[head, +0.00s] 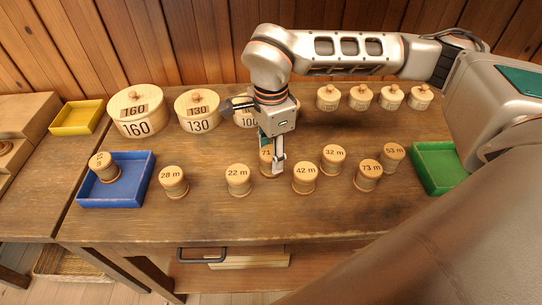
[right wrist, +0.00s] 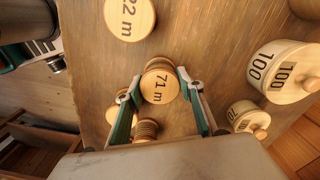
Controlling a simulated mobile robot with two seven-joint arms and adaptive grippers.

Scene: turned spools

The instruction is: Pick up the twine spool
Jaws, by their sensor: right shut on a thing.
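Several wooden spools with metre labels stand on the table. The 71 m spool (head: 266,157) is in the middle, partly covered by my right gripper (head: 275,159). In the right wrist view the 71 m spool (right wrist: 159,86) sits between the two fingers of the right gripper (right wrist: 160,77), which is shut on it. I cannot tell whether its base is clear of the table. Other spools are 22 m (head: 238,179), 28 m (head: 173,182), 42 m (head: 305,177), 32 m (head: 333,159), 73 m (head: 368,175) and 53 m (head: 392,157). My left gripper is not in view.
Round lidded boxes 160 (head: 137,112) and 130 (head: 198,112) stand behind, with a 100 box partly hidden. Several small lidded jars (head: 360,98) stand back right. A blue tray (head: 138,190) holds a spool (head: 104,167). Yellow (head: 77,118) and green (head: 437,171) trays lie at the sides.

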